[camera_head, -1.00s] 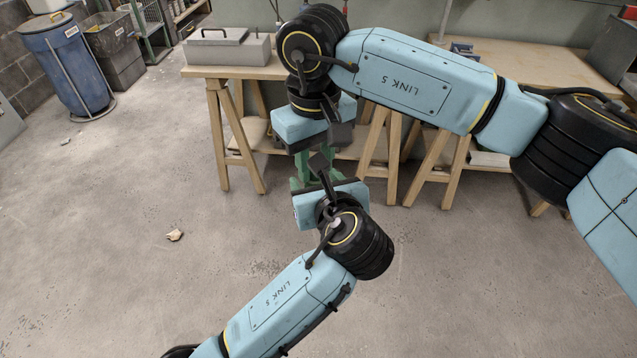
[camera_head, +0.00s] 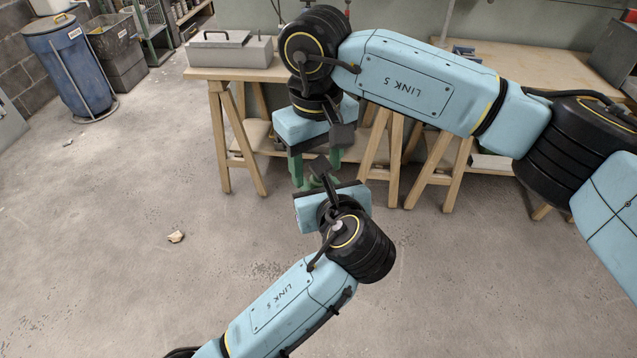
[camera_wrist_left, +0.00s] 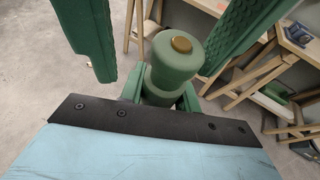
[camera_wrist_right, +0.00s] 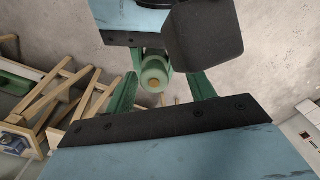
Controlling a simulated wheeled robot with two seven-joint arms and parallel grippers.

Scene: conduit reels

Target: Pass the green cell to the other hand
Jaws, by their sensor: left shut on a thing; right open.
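The green cell (camera_wrist_left: 173,66) is a rounded cylinder with a brass-coloured end. My left gripper (camera_wrist_left: 168,95) is shut on its lower part, and the brass end points away from that palm. My right gripper (camera_wrist_right: 162,88) is open, its two green fingers standing on either side of the cell, apart from it. In the right wrist view the cell (camera_wrist_right: 154,73) shows its brass end toward my right palm. In the head view my right gripper (camera_head: 316,163) is above my left gripper (camera_head: 313,183); the cell there is small and mostly hidden.
A wooden trestle bench (camera_head: 240,73) with a grey toolbox (camera_head: 230,50) stands behind the grippers. A second bench (camera_head: 510,65) is at the right. A blue bin (camera_head: 68,65) stands far left. The floor around is open, with a small scrap (camera_head: 176,237).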

